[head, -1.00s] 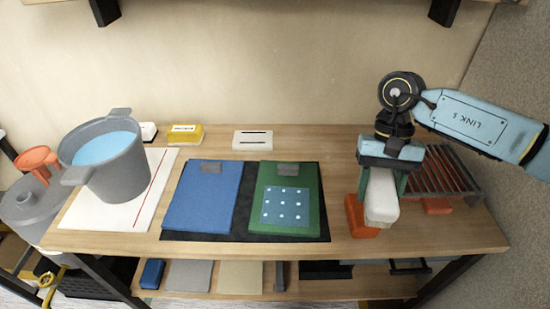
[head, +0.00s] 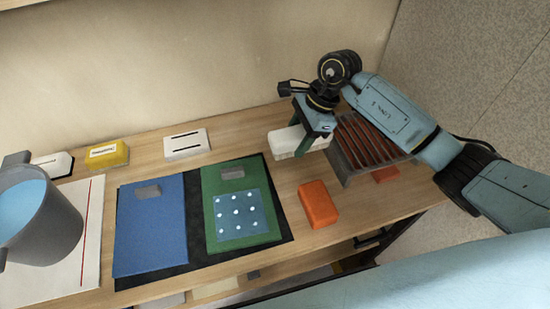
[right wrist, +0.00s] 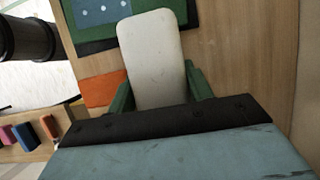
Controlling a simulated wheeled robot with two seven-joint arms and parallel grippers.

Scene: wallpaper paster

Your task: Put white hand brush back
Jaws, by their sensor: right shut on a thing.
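The white hand brush (head: 290,140) is a rounded white block held between the green fingers of my right gripper (head: 314,128). It is over the table, left of the slatted rack (head: 362,145) and beyond the orange block. In the right wrist view the brush (right wrist: 152,60) lies between the two green fingers of my gripper (right wrist: 165,90), which are shut on it. I cannot tell whether its underside touches the table. My left gripper is not in view.
An orange block (head: 318,203) stands on the table in front of the brush. A green board (head: 228,190) and a blue board (head: 150,230) lie on a black mat. A grey bucket (head: 45,225) of blue liquid stands left. White (head: 186,146) and yellow (head: 107,154) blocks lie along the back.

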